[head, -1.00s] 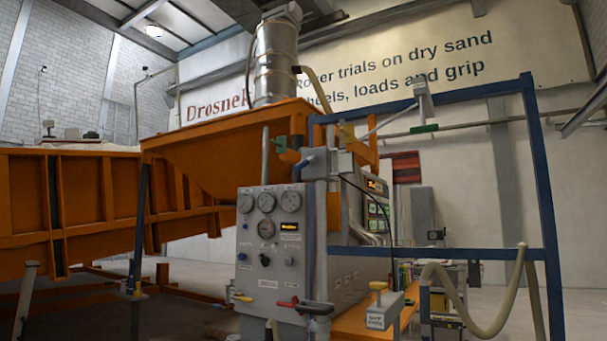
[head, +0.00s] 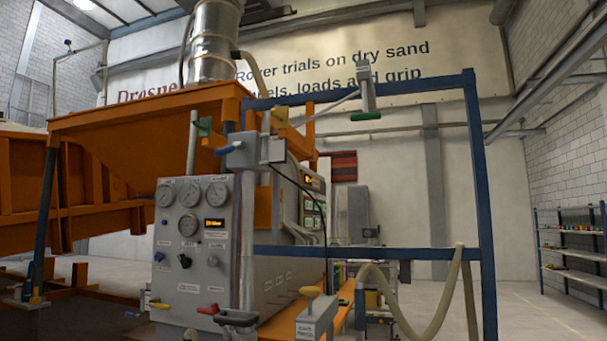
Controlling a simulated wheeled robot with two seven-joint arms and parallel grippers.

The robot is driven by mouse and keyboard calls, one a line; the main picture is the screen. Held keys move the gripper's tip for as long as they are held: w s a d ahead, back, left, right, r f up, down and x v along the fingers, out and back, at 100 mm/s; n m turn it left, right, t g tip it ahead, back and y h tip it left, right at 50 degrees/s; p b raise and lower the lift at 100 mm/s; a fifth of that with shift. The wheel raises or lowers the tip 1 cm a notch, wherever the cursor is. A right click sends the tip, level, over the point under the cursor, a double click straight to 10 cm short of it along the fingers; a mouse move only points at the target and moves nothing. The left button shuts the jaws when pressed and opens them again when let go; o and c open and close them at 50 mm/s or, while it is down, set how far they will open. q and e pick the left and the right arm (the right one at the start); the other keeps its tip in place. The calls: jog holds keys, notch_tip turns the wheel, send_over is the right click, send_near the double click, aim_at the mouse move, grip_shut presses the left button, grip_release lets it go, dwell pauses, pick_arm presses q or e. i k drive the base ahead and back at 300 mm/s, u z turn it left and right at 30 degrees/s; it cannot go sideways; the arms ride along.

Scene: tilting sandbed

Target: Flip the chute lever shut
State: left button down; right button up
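Several levers show, and I cannot tell by sight which one is the chute lever. A green-handled lever (head: 366,116) hangs from a grey arm at the blue frame's top bar. A blue handle (head: 224,150) sticks out left from a grey box on the post. A yellow-knobbed lever (head: 310,291) stands on a labelled grey box (head: 312,320); the label is too small to read surely. A red handle (head: 208,309) and a yellow handle (head: 160,305) sit low on the grey gauge panel (head: 200,250). Neither gripper is in view.
The orange hopper (head: 140,118) stands at left below a metal drum (head: 213,45). The blue frame (head: 478,150) closes off the front right, with a beige hose (head: 405,325) hanging on it. Open floor (head: 535,310) lies at right, before a shelf (head: 570,250).

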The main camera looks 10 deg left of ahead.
aim_at(228, 149)
jog(key=z, duration=0.25)
jog(key=i, duration=1.4)
jog(key=u, duration=0.7)
